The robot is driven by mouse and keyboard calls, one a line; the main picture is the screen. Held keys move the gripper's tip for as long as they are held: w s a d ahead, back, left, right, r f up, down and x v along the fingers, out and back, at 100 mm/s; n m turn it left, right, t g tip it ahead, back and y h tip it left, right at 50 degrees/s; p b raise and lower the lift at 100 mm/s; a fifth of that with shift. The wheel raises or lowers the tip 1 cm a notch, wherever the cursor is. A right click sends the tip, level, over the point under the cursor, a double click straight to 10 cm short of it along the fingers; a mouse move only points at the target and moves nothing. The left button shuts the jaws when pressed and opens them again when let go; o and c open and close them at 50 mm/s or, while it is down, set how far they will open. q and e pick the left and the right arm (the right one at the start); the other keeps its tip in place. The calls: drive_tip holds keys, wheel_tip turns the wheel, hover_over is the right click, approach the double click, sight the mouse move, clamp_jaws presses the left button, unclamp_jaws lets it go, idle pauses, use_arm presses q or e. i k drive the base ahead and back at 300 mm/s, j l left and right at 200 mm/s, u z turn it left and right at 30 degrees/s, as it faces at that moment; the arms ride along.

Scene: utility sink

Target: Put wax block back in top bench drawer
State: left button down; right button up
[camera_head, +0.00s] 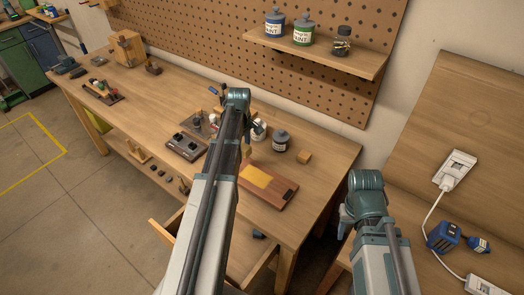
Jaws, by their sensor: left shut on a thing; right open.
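The bench drawer (244,258) stands pulled out of the front of the wooden bench, and my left arm crosses over it and hides its middle. A small dark item (259,235) shows in the drawer near the bench edge. I cannot pick out the wax block for sure. A small tan block (304,158) sits at the right of the bench top.
A brown board (283,194) with a yellow sheet (257,176) lies on the bench. A grey jar (280,140) and a dark tray (184,146) stand nearby. A pegboard shelf (330,62) with paint cans hangs behind. Cables and plugs lie on the wooden surface at right.

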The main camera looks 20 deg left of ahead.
sight(237, 218)
drive_tip(key=k, duration=0.45)
drive_tip(key=k+z, duration=0.2)
drive_tip(key=z, duration=1.65)
drive_tip(key=i+j+z, duration=0.15)
drive_tip(key=i, duration=0.75)
drive_tip(key=i+j, duration=0.1)
